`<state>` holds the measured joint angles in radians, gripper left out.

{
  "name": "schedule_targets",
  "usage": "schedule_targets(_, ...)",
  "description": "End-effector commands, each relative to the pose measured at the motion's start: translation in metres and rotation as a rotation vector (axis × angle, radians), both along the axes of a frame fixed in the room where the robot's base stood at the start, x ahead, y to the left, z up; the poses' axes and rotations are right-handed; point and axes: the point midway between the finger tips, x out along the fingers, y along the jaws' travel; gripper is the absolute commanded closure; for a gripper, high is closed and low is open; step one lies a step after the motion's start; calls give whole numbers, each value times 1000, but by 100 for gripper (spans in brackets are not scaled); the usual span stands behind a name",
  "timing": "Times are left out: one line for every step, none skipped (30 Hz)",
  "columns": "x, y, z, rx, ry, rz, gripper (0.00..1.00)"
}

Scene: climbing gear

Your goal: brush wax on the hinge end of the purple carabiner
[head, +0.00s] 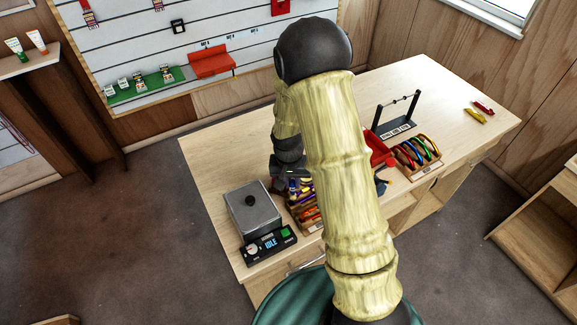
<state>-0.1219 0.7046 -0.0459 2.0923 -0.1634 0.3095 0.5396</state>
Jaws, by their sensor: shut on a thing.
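My gripper (291,187) is over the left part of the workbench, at a wooden rack (313,228) of coloured carabiners. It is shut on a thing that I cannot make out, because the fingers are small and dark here. A purple piece (304,184), perhaps the purple carabiner, shows right beside the fingers; its hinge end cannot be told. My arm hides the right side of this rack. A grey lidded box (254,214) with a black knob and a panel reading IDLE, perhaps the wax heater, stands left of the rack. I cannot make out a wax brush for certain.
Right of my arm are a red bin (378,150), a second rack of carabiners (418,158) and a black frame with a bar (398,125). A yellow carabiner (474,116) and a red one (484,107) lie at the far right. The bench's (220,160) back left is clear.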

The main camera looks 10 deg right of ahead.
Motion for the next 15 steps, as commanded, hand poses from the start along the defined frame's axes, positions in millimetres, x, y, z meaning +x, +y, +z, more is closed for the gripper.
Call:
schedule_targets(0, 3, -1, -1, 0, -2, 100)
schedule_targets(0, 5, -2, -1, 0, -3, 100)
schedule_targets(0, 4, 4, -1, 0, -6, 100)
schedule_targets(0, 4, 6, -1, 0, -6, 100)
schedule_targets(1, 3, 17, 0, -5, -7, 100)
schedule_targets(0, 3, 27, 0, -5, -8, 100)
schedule_targets(0, 3, 28, 0, -2, -7, 100)
schedule_targets(0, 3, 30, 0, -1, -7, 100)
schedule_targets(0, 3, 33, 0, -1, -7, 100)
schedule_targets(0, 3, 36, 0, -1, -8, 100)
schedule_targets(0, 3, 39, 0, -1, -8, 100)
schedule_targets(0, 3, 42, -1, 0, -8, 100)
schedule_targets(0, 2, 45, -1, 0, -8, 100)
schedule_targets(0, 2, 48, -1, 0, -8, 100)
schedule_targets(0, 2, 51, 0, 1, -8, 100)
